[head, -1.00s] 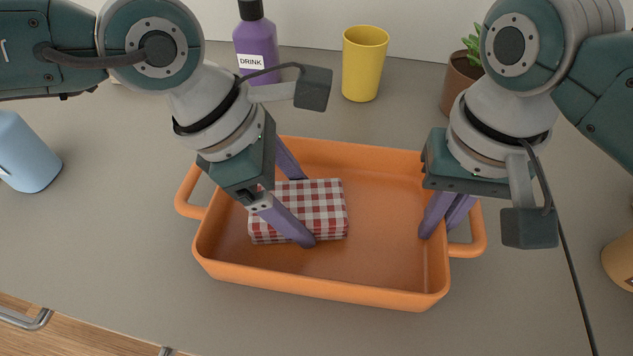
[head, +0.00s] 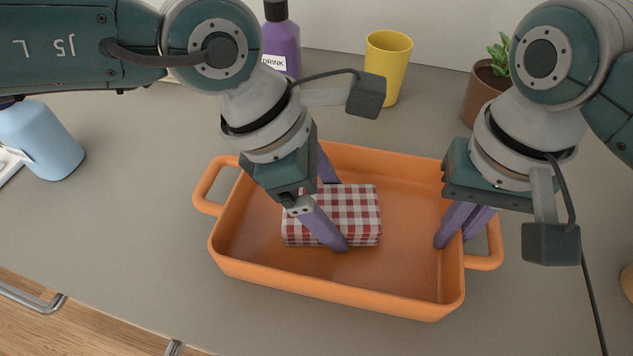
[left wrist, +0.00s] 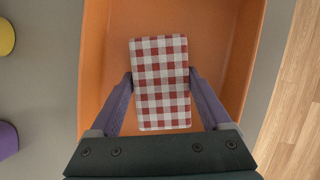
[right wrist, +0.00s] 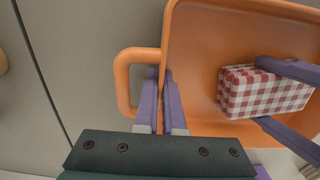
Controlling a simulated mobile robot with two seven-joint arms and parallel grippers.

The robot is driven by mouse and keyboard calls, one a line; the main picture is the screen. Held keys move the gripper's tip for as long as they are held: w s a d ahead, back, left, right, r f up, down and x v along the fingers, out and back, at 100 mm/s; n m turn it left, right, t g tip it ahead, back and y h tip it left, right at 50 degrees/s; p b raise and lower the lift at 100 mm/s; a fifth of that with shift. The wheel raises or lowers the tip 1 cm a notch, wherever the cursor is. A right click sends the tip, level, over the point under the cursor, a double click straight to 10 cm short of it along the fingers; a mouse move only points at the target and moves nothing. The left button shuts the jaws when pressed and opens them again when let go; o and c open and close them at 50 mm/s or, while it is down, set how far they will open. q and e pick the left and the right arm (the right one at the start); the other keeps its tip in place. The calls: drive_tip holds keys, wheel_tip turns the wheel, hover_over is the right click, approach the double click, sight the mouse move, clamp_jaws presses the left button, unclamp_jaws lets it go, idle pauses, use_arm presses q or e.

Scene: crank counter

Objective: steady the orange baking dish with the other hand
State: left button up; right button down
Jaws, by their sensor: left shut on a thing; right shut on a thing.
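The orange baking dish (head: 335,291) sits on the counter, with a loop handle at each end. My right gripper (head: 454,240) is shut on its right end wall, next to the handle. In the right wrist view the fingers (right wrist: 161,75) straddle that wall, with the dish handle (right wrist: 122,80) beside them. My left gripper (head: 338,215) is shut across a red-and-white checked bundle (head: 355,208) inside the dish. The left wrist view shows the checked bundle (left wrist: 160,80) between both fingers. I cannot tell whether the bundle touches the dish floor.
A purple drink bottle (head: 282,45), a yellow cup (head: 388,68) and a potted plant (head: 483,90) stand behind the dish. A light blue container (head: 45,140) stands at the left. Counter in front of the dish is clear; wooden drawers with metal handles (head: 35,300) lie below its edge.

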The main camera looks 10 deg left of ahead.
use_arm(q)
drive_tip(key=shift+s+d+f, duration=0.1)
drive_tip(key=shift+f, duration=0.1)
use_arm(e)
drive_tip(key=shift+a, duration=0.1)
use_arm(q)
drive_tip(key=shift+s+d+r, duration=0.1)
drive_tip(key=shift+s+d, duration=0.05)
drive_tip(key=shift+w+a+r, duration=0.1)
drive_tip(key=shift+a, duration=0.9)
drive_tip(key=shift+w+a+r, duration=0.1)
drive_tip(key=shift+a, duration=0.9)
drive_tip(key=shift+r, duration=4.05)
